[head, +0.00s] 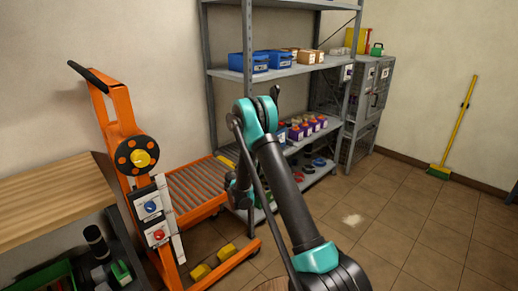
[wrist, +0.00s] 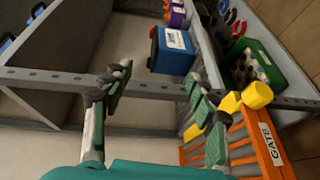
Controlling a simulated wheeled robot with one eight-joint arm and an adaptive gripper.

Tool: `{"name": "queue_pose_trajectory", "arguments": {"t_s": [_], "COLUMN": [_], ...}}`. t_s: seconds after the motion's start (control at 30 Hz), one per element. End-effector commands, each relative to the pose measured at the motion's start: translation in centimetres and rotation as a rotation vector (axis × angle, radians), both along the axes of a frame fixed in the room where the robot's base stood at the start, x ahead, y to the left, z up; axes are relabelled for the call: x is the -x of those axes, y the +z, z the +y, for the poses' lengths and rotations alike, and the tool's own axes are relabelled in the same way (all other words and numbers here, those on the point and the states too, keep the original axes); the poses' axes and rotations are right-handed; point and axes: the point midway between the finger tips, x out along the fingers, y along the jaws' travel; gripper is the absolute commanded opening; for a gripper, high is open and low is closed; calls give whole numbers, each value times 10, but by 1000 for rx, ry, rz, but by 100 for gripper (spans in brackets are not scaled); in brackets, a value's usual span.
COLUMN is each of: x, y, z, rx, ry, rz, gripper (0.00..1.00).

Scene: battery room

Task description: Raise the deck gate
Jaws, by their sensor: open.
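The orange deck gate (wrist: 270,145), with a white label reading GATE, is at the lower right in the wrist view. A yellow knob (wrist: 257,95) sticks out near its upper end. My gripper (wrist: 155,83) is open and empty; its right finger is close to the gate's yellow parts, and I cannot tell whether they touch. The knob is outside the jaws, to their right. In the head view the orange lift cart (head: 123,125) has a roller deck (head: 190,187) reaching toward the shelf; my arm partly hides its far end.
A grey metal shelf (head: 285,72) stands behind the deck with bins and several batteries. A blue battery (wrist: 172,50) sits just beyond my jaws. A wooden bench (head: 45,200) is at the left.

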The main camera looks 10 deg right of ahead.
Motion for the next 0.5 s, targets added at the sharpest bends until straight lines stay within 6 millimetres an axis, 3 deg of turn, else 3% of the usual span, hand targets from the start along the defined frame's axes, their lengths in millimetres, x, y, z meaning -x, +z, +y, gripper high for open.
{"name": "queue_pose_trajectory", "arguments": {"t_s": [0.5], "x": [13], "y": [30], "z": [-4], "rx": [0], "ry": [0], "rz": [0], "gripper": [58]}}
